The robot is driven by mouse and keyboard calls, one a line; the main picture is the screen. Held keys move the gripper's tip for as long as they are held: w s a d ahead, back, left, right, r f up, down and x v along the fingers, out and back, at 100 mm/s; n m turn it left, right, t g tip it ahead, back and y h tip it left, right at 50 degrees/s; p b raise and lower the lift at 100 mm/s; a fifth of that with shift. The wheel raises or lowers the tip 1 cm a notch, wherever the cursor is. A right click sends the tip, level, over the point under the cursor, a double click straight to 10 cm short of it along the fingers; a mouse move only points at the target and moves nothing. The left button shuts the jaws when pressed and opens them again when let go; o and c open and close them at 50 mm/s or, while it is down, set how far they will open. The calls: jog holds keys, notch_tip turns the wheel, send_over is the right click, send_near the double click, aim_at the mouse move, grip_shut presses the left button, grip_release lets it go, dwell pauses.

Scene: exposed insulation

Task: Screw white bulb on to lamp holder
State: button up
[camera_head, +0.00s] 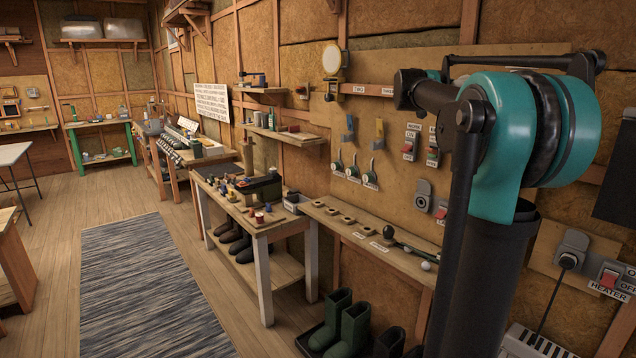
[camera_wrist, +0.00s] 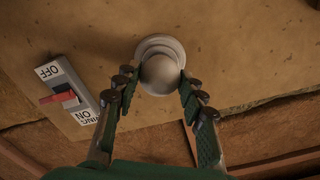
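In the wrist view a round white bulb (camera_wrist: 160,76) sits between the fingertips of my gripper (camera_wrist: 160,82). The fingers lie along its two sides and appear shut on it; the exact contact is hard to see. Behind the bulb, a pale round lamp holder (camera_wrist: 158,44) is fixed to the wooden panel. The bulb lines up with the holder and covers its middle, so I cannot tell how far it is seated. In the head view my arm hides my gripper and this holder.
A red rocker switch (camera_wrist: 61,97) is left of the bulb in the wrist view. In the head view, a narrow wall shelf (camera_head: 345,228) carries small round parts and a white ball-like item (camera_head: 427,266). Boots (camera_head: 350,328) stand below it. A workbench (camera_head: 262,222) stands further left.

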jog(key=shift+d, duration=0.1)
jog(key=shift+c, duration=0.9)
jog(key=m, duration=0.6)
jog(key=o, duration=0.9)
jog(key=v, duration=1.2)
